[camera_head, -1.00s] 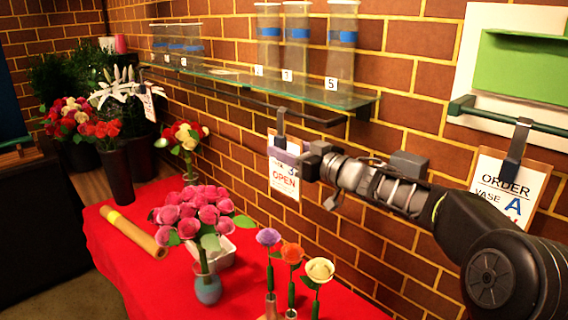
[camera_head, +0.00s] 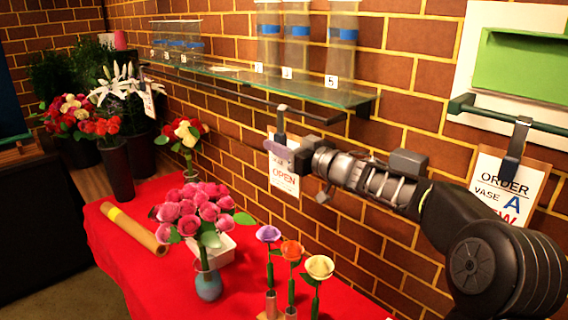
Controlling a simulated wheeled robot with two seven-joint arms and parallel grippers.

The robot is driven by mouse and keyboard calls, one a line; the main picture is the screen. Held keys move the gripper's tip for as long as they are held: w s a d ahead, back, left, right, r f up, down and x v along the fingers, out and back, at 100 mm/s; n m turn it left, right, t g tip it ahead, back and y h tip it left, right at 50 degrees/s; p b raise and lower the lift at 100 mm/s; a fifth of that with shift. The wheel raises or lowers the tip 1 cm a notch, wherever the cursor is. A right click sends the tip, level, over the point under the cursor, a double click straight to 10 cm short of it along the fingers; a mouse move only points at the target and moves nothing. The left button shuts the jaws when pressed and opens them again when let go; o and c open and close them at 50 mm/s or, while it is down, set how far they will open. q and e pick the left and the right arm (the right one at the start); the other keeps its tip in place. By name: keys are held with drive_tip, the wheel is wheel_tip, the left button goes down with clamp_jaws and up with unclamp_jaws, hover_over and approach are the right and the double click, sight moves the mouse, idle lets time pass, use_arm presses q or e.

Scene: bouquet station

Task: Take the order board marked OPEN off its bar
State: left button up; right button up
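The order board marked OPEN (camera_head: 286,181) is a white card on a brown backing. It hangs by a dark hook (camera_head: 281,121) from the dark bar (camera_head: 228,95) below the glass shelf. My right gripper (camera_head: 279,151) is at the upper part of this board, just below the hook, and hides part of its upper print. Whether its fingers close on the board or only overlap it in the view, I cannot tell. My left gripper is not in view.
Another order board (camera_head: 502,190), reading ORDER VASE A, hangs at the right from a green bar (camera_head: 512,117). Glass cylinders stand on the glass shelf (camera_head: 330,91). On the red table (camera_head: 150,200) are a pink bouquet (camera_head: 205,210), a paper roll (camera_head: 133,229) and three single flowers.

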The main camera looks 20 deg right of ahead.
clamp_jaws()
idle(1.0)
